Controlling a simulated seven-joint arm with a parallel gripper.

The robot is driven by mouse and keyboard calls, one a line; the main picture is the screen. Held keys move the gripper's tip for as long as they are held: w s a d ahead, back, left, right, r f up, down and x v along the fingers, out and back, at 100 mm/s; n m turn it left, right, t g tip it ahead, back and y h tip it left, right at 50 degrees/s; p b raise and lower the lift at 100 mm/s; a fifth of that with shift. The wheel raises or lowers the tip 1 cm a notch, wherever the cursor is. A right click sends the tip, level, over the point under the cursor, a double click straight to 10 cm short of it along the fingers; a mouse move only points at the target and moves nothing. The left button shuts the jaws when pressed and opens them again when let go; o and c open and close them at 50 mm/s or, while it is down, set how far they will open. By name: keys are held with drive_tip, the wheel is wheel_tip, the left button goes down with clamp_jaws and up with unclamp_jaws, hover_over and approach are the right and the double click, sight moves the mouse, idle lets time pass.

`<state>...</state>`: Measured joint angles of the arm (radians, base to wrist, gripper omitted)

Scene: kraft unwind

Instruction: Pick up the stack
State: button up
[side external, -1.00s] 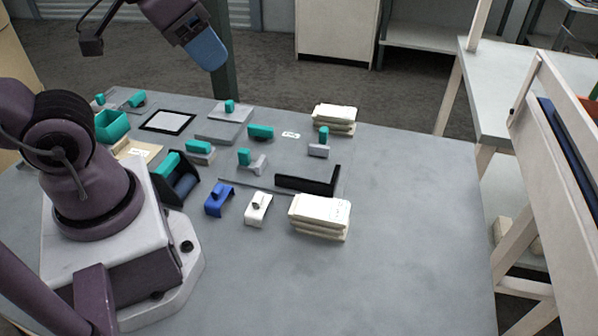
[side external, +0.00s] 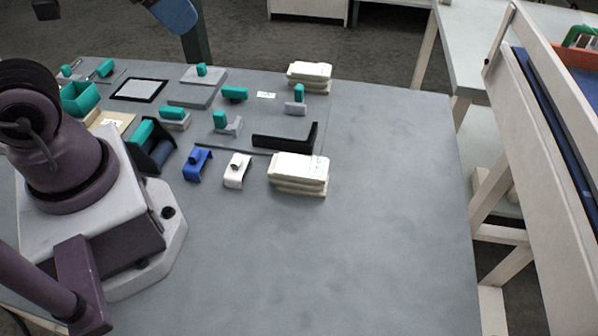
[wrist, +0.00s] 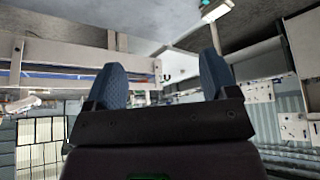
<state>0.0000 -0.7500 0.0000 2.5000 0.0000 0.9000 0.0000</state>
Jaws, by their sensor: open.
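Two stacks of cream, paper-like slabs lie on the grey table. The near stack (side external: 299,173) sits in front of a black L-shaped bracket, with writing on its top. The far stack (side external: 309,77) lies near the table's back edge. I cannot tell which stack is meant. My gripper shows as a blue fingertip (side external: 175,14) at the top of the side view, high above the back of the table and away from both stacks. In the wrist view my gripper (wrist: 164,82) has its two blue fingers wide apart with nothing between them. The wrist view shows no stack that I can identify.
The black bracket (side external: 286,138) stands just behind the near stack. A white clip-like part (side external: 237,171) and a blue one (side external: 197,165) lie to its left. Several teal-handled pieces and a teal bin (side external: 80,97) fill the back left. The table's front right is clear.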

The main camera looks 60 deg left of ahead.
drive_tip(key=shift+o, duration=0.5)
drive_tip(key=shift+f, duration=0.1)
drive_tip(key=m+g, duration=0.6)
drive_tip(key=m, duration=0.3)
hover_over(299, 163)
wheel_tip(299, 163, down, 21)
wheel_tip(299, 163, down, 12)
drive_tip(key=shift+f, duration=0.2)
drive_tip(key=c, duration=1)
drive_tip(key=shift+c, duration=0.2)
drive_tip(key=shift+r, duration=0.1)
